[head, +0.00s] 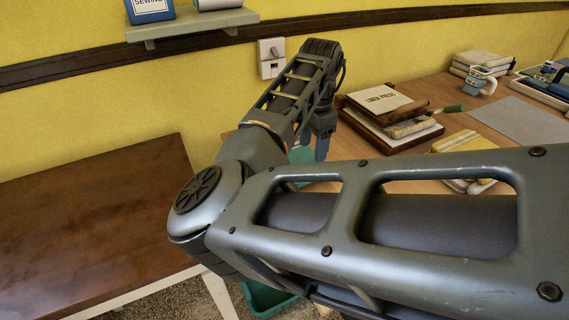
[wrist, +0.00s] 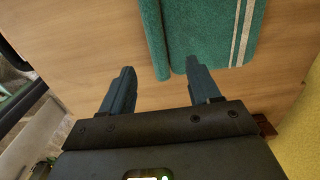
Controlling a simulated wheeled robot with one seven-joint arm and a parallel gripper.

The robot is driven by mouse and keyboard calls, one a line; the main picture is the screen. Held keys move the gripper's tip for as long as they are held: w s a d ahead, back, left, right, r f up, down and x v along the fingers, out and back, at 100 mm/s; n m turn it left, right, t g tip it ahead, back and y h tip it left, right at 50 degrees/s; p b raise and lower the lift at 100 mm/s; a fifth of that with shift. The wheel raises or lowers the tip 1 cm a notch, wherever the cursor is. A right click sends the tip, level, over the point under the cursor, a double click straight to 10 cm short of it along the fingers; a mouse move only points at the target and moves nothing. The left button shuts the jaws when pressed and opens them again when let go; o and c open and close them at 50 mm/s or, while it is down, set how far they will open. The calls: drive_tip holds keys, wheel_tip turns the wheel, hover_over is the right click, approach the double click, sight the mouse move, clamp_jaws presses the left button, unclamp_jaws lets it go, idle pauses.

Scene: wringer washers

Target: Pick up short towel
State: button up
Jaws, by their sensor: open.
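A green towel (wrist: 200,30) with pale stripes lies on the light wooden tabletop in the wrist view. Its near-left side forms a rolled or folded edge. My gripper (wrist: 158,75) is open, with that edge between its two fingertips; the right fingertip overlaps the towel in the picture. I cannot tell whether the fingers touch it. In the head view, my gripper (head: 321,148) points down at the desk's left end, and a bit of the green towel (head: 299,156) shows beside it. My arm hides most of the towel there.
A linen press (head: 385,104) stands right of my gripper, with a folded yellow-and-white cloth (head: 463,142) nearby. A small iron-like appliance (head: 479,82) and stacked linens (head: 482,62) are farther back. A dark brown table (head: 90,220) at left has a bare top. A green bin (head: 262,298) is below.

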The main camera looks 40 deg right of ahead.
drive_tip(key=shift+s+a+f, duration=0.1)
drive_tip(key=shift+a+f, duration=0.2)
drive_tip(key=shift+f, duration=1)
drive_tip(key=shift+f+p, duration=0.8)
drive_tip(key=shift+f, duration=1.95)
drive_tip(key=shift+c, duration=0.3)
clamp_jaws()
